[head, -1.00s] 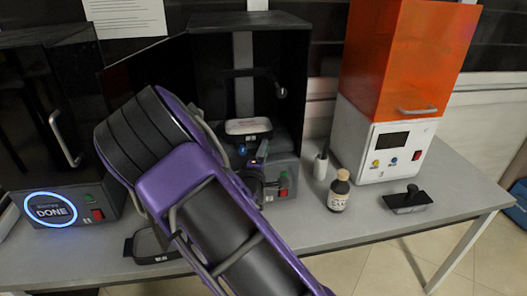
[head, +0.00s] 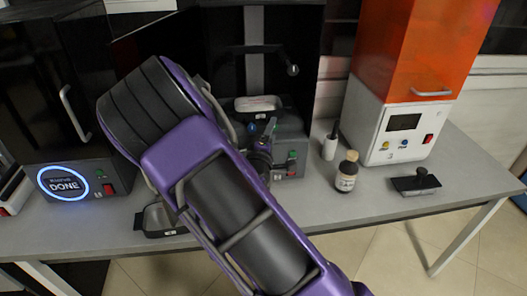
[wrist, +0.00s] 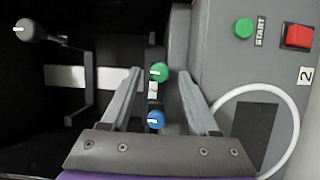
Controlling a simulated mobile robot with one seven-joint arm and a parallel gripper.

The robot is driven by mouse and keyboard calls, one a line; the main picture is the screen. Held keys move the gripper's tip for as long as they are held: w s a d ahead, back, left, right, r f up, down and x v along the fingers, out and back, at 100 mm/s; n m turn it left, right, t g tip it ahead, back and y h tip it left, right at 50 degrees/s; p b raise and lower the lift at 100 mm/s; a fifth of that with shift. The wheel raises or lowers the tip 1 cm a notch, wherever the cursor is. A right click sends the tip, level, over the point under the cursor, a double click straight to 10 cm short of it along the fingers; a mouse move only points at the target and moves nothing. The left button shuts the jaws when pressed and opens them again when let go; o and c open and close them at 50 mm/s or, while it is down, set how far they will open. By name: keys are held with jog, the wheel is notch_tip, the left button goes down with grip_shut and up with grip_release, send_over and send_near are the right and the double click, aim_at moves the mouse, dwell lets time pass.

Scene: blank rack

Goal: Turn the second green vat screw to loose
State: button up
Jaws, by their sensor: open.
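The green vat screw (wrist: 159,73) has a round knob with a white mark. It shows in the wrist view between the two fingertips of my gripper (wrist: 160,77). A blue screw (wrist: 156,119) sits nearer the gripper's palm, also between the fingers. The gripper is open, with one finger on each side of the green knob; I cannot tell whether either touches it. In the head view my gripper (head: 263,143) is at the front of the open black printer, partly hidden by my arm. The blue screw (head: 251,127) also shows there, small, beside the vat.
A white-labelled build platform (head: 258,105) is inside the printer (head: 296,148). A green START button (wrist: 243,28) and red switch (wrist: 299,36) lie right of the gripper in the wrist view. A brown bottle (head: 346,175) and an orange-lidded machine (head: 412,125) stand to the right.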

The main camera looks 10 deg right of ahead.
jog(key=v, duration=1.6)
jog(key=shift+r, duration=0.1)
